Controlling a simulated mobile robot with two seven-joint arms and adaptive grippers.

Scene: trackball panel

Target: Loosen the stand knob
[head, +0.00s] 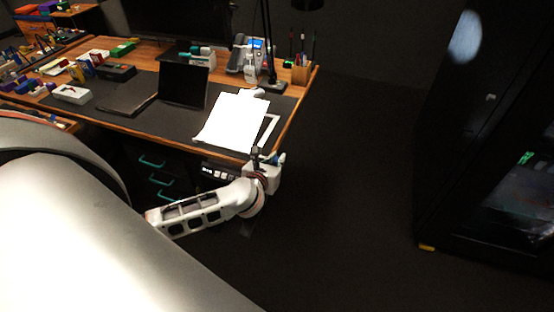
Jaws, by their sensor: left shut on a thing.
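My left gripper (257,154) is at the desk's front right corner, at the end of my white arm. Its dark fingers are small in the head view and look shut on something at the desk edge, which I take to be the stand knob. The knob itself is not clearly visible behind the fingers and wrist. A small blue part shows just right of the gripper. A dark control panel (213,171) with pale buttons sits under the desk's front edge, left of the gripper. My right gripper is not in view.
The desk (297,98) holds white papers (231,121), a laptop (183,86), a phone (239,55), a lamp and a pen cup (301,72). Drawers with green handles (152,162) are below. A black cabinet (481,160) stands at right. The floor between is clear.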

